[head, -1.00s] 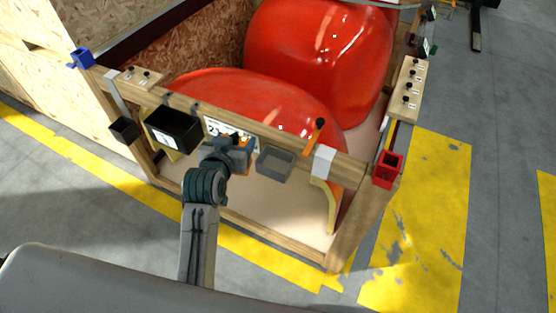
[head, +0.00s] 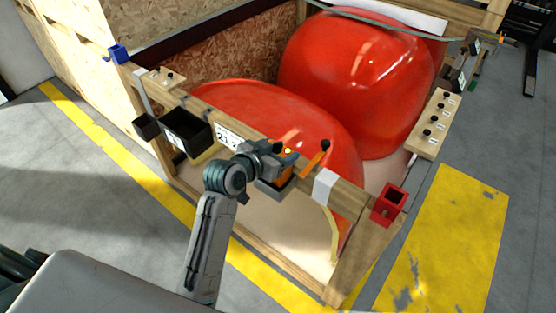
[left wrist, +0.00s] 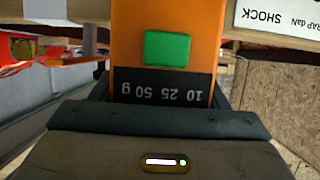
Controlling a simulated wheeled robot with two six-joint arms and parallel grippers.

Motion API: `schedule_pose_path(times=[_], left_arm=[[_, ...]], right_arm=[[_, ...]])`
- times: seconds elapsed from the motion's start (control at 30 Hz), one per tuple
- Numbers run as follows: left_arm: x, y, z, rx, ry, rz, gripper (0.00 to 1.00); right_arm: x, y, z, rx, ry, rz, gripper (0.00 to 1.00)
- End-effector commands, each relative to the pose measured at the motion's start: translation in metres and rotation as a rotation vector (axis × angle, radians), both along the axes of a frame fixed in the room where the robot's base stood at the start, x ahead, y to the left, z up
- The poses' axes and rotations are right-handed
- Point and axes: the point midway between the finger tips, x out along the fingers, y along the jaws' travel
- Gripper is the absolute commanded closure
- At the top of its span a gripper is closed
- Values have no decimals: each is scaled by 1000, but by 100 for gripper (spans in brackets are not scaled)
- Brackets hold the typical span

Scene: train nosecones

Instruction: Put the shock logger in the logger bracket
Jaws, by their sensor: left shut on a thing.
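The shock logger is an orange box with a green square and a black strip reading "10 25 50 g", upside down in the left wrist view (left wrist: 165,50). My left gripper (head: 283,158) is shut on it. In the head view only a little orange shows, at the gripper's fingers. The grey logger bracket (head: 266,187) on the crate's front rail is just below the gripper and partly hidden by it. I cannot tell whether the logger is inside the bracket or above it. My right gripper is not in view.
A black bin (head: 186,132) and a small black cup (head: 146,127) hang on the rail to the left. A red holder (head: 389,204) is at the right corner, a blue one (head: 119,53) at the left. An orange lever (head: 315,161) stands close right. Red nosecones (head: 357,75) fill the crate.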

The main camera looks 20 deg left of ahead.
Motion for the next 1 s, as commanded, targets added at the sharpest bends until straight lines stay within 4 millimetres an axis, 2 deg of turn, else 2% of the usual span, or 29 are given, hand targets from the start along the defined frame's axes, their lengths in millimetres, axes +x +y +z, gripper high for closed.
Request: schedule_pose_path(times=[0.1, 0.23, 0.67, 0.7, 0.8, 1.0], left_arm=[[-1, 0, -19, -1, 6, 0, 62], [-1, 0, -32, -1, 1, 2, 62], [0, 0, -39, -1, 1, 2, 62], [-1, 0, -41, 0, 3, 2, 30], [-1, 0, -41, 0, 4, 1, 10], [-1, 0, -42, -1, 8, 0, 10]], right_arm=[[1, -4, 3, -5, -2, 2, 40], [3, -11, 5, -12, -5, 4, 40], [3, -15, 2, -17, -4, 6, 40], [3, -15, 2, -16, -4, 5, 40], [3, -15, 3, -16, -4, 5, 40], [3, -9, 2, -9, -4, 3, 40]])
